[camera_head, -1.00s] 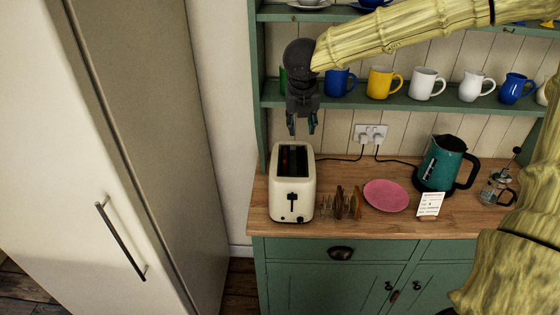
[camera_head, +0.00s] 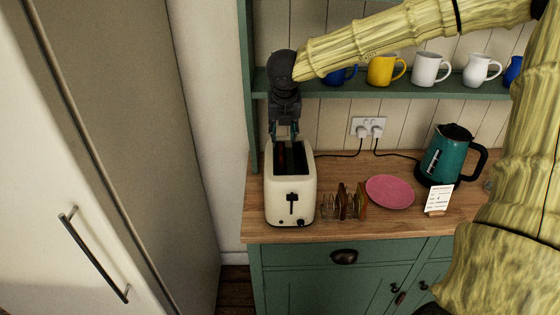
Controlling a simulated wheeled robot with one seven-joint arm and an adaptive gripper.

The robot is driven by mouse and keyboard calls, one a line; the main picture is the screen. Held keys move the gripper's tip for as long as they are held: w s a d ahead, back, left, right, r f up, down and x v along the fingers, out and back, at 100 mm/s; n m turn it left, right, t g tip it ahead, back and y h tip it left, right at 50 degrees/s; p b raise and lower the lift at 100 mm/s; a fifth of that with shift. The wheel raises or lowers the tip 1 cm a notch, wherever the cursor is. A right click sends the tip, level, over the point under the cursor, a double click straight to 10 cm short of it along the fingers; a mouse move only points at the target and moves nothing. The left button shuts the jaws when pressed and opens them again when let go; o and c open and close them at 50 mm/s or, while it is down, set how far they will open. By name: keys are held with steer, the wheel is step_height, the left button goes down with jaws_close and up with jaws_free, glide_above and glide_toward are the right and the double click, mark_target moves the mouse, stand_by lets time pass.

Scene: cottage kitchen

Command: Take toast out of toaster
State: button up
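The cream toaster (camera_head: 291,203) stands on the left end of the wooden counter, with its dark slots facing up and its lever on the front. I cannot make out any toast clearly inside the slots. My gripper (camera_head: 284,136) points down at the back end of the slots, with its fingertips just above or at the toaster's rear top edge. The fingers look spread apart, with nothing visible between them. A toast rack (camera_head: 342,203) with brown slices in it stands right of the toaster.
A pink plate (camera_head: 390,191), a white card (camera_head: 438,199) and a teal kettle (camera_head: 446,155) stand to the right on the counter (camera_head: 400,225). Mugs line the green shelf (camera_head: 350,90) above. A tall cabinet (camera_head: 130,120) is at the left. Cords run from the wall socket (camera_head: 368,128).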

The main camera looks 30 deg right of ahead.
mark_target(281, 148)
steer(key=x, duration=0.2)
steer(key=shift+w+d+f, duration=0.1)
steer(key=shift+w+f, duration=0.15)
steer(key=shift+f, duration=0.05)
steer(key=shift+f+p, duration=0.25)
steer(key=shift+p, duration=0.2)
steer(key=shift+a+p+x, duration=0.2)
steer(key=shift+p+x, duration=0.5)
steer(key=shift+x, duration=0.4)
steer(key=shift+p+x, duration=0.4)
steer(key=shift+x, duration=1)
steer(key=shift+a+f, duration=0.1)
steer(key=shift+f, duration=0.1)
steer(key=c, duration=0.7)
